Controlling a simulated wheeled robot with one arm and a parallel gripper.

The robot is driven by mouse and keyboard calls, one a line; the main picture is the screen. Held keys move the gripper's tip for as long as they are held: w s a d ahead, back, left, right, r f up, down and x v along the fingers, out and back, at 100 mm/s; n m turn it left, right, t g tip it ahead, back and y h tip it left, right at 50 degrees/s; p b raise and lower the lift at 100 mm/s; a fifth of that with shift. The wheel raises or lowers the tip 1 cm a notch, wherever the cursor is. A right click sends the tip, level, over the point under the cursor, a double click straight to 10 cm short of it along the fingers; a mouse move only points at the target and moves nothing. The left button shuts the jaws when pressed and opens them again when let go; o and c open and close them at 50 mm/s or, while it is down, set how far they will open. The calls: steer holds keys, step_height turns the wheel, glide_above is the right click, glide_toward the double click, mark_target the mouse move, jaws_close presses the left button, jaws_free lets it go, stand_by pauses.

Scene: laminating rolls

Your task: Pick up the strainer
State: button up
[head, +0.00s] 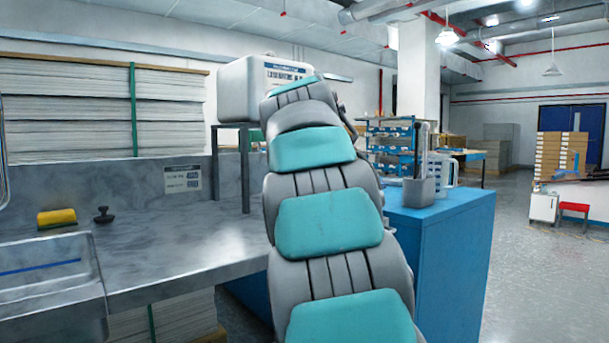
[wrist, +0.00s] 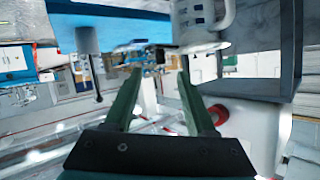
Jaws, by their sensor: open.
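A small black piece with a knob on top, which looks like the strainer (head: 102,215), stands on the grey counter in the head view, right of the sink (head: 45,265). I cannot make it out in the wrist view. My gripper (wrist: 158,72) shows in the wrist view with its two green fingers apart and nothing between them. In the head view my arm fills the middle and hides my gripper, so its distance from the strainer cannot be told.
A yellow sponge (head: 57,218) lies left of the strainer. A white box-shaped machine (head: 240,88) stands on a grey stand at the counter's back. A blue cabinet (head: 450,250) carries a grey holder (head: 419,190) and a clear jug (head: 443,170). The counter (head: 190,245) right of the strainer is bare.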

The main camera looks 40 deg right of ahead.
steer(key=shift+p+x, duration=0.3)
steer(key=shift+x, duration=3.15)
steer(key=shift+r, duration=0.15)
steer(key=shift+c, duration=0.4)
jaws_close()
